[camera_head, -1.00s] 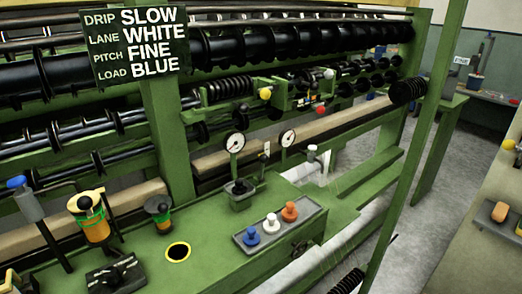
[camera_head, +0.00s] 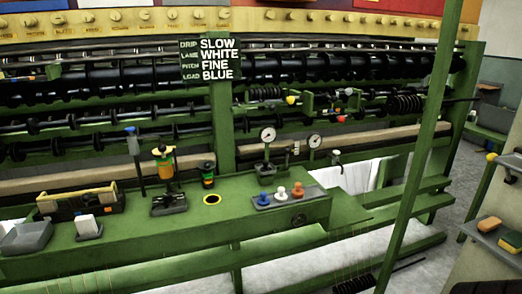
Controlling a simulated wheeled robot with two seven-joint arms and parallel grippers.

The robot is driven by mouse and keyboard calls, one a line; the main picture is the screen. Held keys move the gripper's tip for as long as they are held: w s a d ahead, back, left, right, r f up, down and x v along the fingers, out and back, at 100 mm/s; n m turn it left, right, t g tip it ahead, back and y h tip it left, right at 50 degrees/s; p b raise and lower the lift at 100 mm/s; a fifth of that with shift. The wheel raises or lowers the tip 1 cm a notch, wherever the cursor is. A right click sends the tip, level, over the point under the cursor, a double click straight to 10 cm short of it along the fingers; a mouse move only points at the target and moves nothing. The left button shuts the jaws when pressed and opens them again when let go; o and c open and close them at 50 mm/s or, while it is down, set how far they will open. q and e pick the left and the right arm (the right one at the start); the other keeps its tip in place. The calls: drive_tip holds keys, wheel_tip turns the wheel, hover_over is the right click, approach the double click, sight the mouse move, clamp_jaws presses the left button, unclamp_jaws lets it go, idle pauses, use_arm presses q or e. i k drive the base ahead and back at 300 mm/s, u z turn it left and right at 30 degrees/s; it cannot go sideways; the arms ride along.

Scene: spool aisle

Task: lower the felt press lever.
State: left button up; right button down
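A dark upright lever with a blue tip (camera_head: 131,130) stands at the left of the green machine bench (camera_head: 120,245). A white-topped tap-like fitting (camera_head: 336,156) stands behind the right end of the bench. No label marks either as the felt press lever, so I cannot tell which part it is. An orange and yellow bottle-like piece (camera_head: 164,165) stands just right of the blue-tipped lever, above a black base. Neither of my grippers shows in this view.
A sign (camera_head: 210,60) reads drip slow, lane white, pitch fine, load blue. A tray (camera_head: 290,198) holds blue, white and orange knobs. Two round gauges (camera_head: 267,134) stand behind. Grey bin (camera_head: 27,238) sits left. A slanted green post (camera_head: 420,150) crosses the right; floor shows beyond.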

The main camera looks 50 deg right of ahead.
sight(288, 149)
drive_tip(key=z, duration=1.15)
drive_tip(key=i, duration=1.4)
drive_tip(key=u, duration=0.05)
